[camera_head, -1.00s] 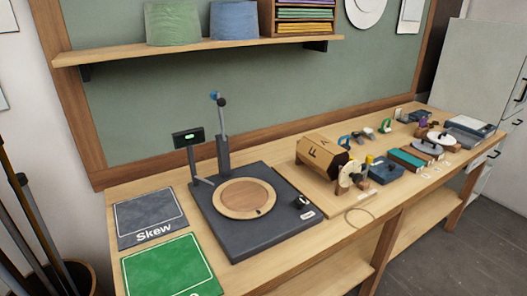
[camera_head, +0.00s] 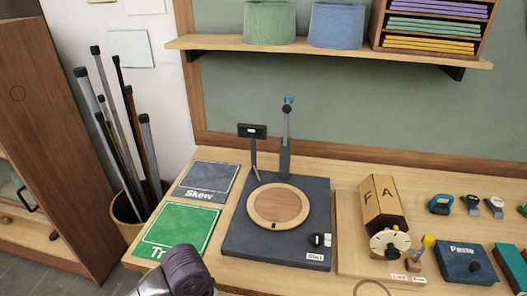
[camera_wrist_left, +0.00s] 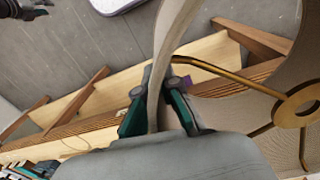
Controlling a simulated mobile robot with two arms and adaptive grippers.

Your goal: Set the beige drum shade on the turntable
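The turntable (camera_head: 278,207) is a round wooden disc with a pale rim on a dark square base, and it is empty. The beige drum shade (camera_wrist_left: 235,110) shows in the left wrist view with its brass ring and spokes at right. My left gripper (camera_wrist_left: 157,112) has its teal fingers on both sides of the shade's thin wall, shut on it. The shade and the left gripper's fingers are outside the head view; only part of my arm shows at its bottom edge. A dark part at the wrist view's top left may be my right gripper (camera_wrist_left: 22,9); its fingers are unclear.
A post with a blue tip (camera_head: 287,130) and a small display (camera_head: 252,131) stand behind the disc. Skew (camera_head: 207,180) and green (camera_head: 178,228) mats lie left. A wooden FA block (camera_head: 382,208) stands right. Green (camera_head: 269,23) and blue (camera_head: 337,25) shades sit on the shelf above.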

